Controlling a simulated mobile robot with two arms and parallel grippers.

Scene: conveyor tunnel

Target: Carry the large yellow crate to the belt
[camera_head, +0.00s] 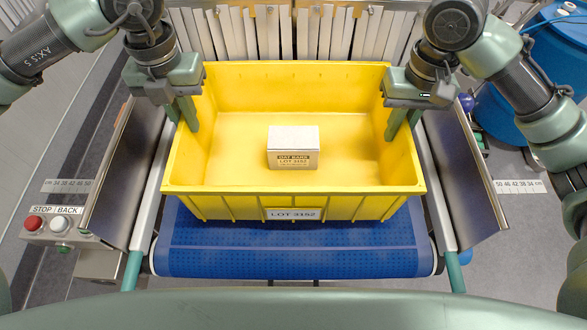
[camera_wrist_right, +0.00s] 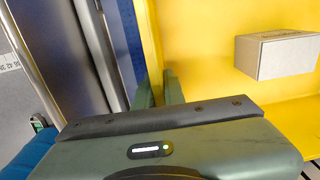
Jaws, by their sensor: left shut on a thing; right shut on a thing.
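The large yellow crate (camera_head: 300,205) is in the middle of the head view, over the blue belt (camera_head: 290,255). I cannot tell whether it rests on the belt or hangs just above it. A small white box (camera_head: 293,147) with a label sits on its floor. My left gripper (camera_head: 192,118) is shut on the crate's left wall. My right gripper (camera_head: 400,122) is shut on its right wall. In the right wrist view the right gripper's fingers (camera_wrist_right: 160,88) straddle the yellow wall, and the small box (camera_wrist_right: 275,55) shows inside.
Grey side guards (camera_head: 125,180) flank the belt on both sides. A strip curtain (camera_head: 290,35) hangs behind the crate. A red stop button (camera_head: 34,223) sits on a panel at left. A blue drum (camera_head: 550,70) stands at right.

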